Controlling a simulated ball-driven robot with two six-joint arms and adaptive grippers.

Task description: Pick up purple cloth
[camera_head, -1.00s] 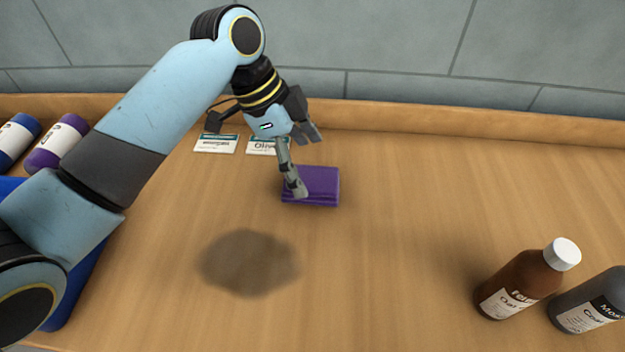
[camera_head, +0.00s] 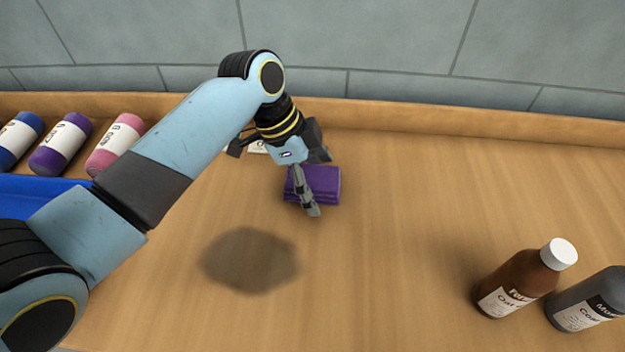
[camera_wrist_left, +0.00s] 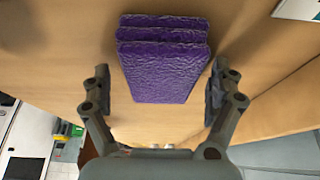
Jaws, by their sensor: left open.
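The purple cloth (camera_head: 322,183) is a folded, layered stack lying on the wooden counter, near the middle of the head view. My left gripper (camera_head: 312,182) is over the cloth, and one finger hides part of its left side. In the left wrist view the cloth (camera_wrist_left: 164,62) sits between the two spread fingers of the left gripper (camera_wrist_left: 160,90), with a gap on each side. The left gripper is open and holds nothing. My right gripper is in neither view.
A dark wet-looking patch or stain (camera_head: 250,260) marks the counter. A brown bottle (camera_head: 515,285) and a grey bottle (camera_head: 588,302) are at the lower right. Blue, purple and pink bottles (camera_head: 115,146) lie by a blue bin (camera_head: 40,193) at left. A raised wooden edge (camera_head: 450,115) runs along the back.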

